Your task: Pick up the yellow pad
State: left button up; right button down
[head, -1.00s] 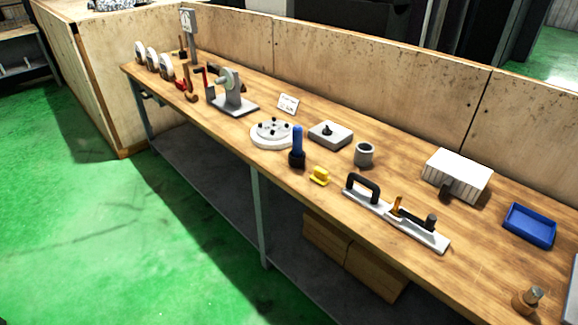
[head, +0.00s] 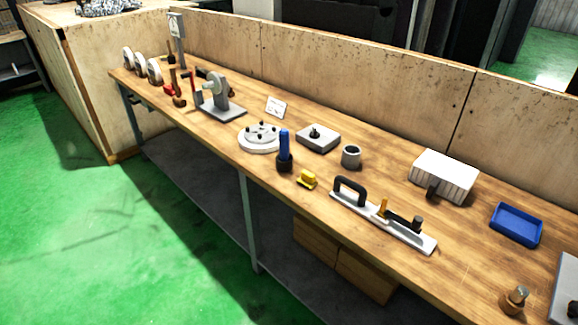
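The yellow pad (head: 307,180) is a small yellow piece with a raised top. It rests near the front edge of the long wooden workbench (head: 390,192), around the middle of its length. It stands between a blue-handled tool with a dark base (head: 284,152) and a long grey plate with a black handle (head: 385,218). Nothing covers it. Neither of my grippers shows in the head view.
Behind the pad are a round grey disc plate (head: 259,146), a square grey block (head: 318,137) and a grey cup (head: 351,157). A blue tray (head: 516,225) lies at the right. Wooden panels back the bench. The green floor (head: 120,240) in front is clear.

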aim_at(307, 179)
jog(key=u, duration=5.5)
jog(key=z, duration=5.5)
jog(key=i+l+z, duration=0.4)
jog(key=j, duration=0.1)
